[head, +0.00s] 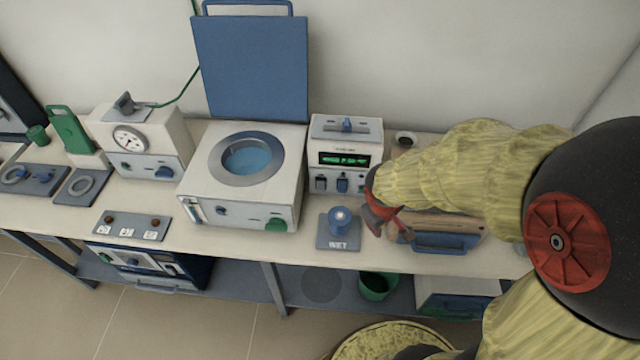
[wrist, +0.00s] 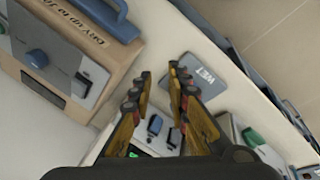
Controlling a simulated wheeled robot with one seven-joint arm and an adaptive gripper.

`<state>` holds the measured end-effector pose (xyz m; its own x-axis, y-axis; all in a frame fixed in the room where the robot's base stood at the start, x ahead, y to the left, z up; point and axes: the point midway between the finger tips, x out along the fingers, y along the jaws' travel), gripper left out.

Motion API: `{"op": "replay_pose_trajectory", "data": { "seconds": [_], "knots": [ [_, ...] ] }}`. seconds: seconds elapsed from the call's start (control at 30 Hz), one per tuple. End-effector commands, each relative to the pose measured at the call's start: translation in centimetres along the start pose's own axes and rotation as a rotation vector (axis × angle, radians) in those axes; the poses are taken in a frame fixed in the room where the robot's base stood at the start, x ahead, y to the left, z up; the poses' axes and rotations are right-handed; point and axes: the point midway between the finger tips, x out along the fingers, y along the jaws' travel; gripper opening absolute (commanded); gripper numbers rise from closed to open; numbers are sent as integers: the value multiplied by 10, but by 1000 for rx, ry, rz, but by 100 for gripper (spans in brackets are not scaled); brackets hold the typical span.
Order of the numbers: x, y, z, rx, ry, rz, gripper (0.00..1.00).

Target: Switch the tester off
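The box with a lit green display (head: 345,158), which I take to be the tester, stands at the back of the bench, right of the middle. Its front has a dark switch (head: 320,183) and a blue switch (head: 342,185) below the display. In the wrist view, a blue switch (wrist: 155,125) and part of the green display (wrist: 140,153) show between and behind my fingers. I cannot read the switch positions. My gripper (head: 389,228) is in front and to the right of the box, apart from it. In the wrist view its fingers (wrist: 160,75) are spread and empty.
A tan box with a blue handle (head: 446,243) sits right, partly behind my arm. A white unit with a round well (head: 213,197) and raised blue lid (head: 250,67) stands left.

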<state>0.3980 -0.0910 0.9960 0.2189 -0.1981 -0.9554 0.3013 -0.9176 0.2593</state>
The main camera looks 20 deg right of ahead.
Motion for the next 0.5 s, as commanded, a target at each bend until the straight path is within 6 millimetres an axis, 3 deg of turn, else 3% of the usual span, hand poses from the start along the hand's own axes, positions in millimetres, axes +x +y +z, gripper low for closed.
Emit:
{"op": "replay_pose_trajectory", "data": {
  "seconds": [0.1,0.23,0.33,0.5],
  "knots": [
    [32,-2,-23,-164,70,-6,9],
    [56,-17,-58,-345,207,-25,1],
    [60,-32,-87,-462,329,-35,0],
    [40,-48,-129,-590,511,-30,0]
  ]
}}
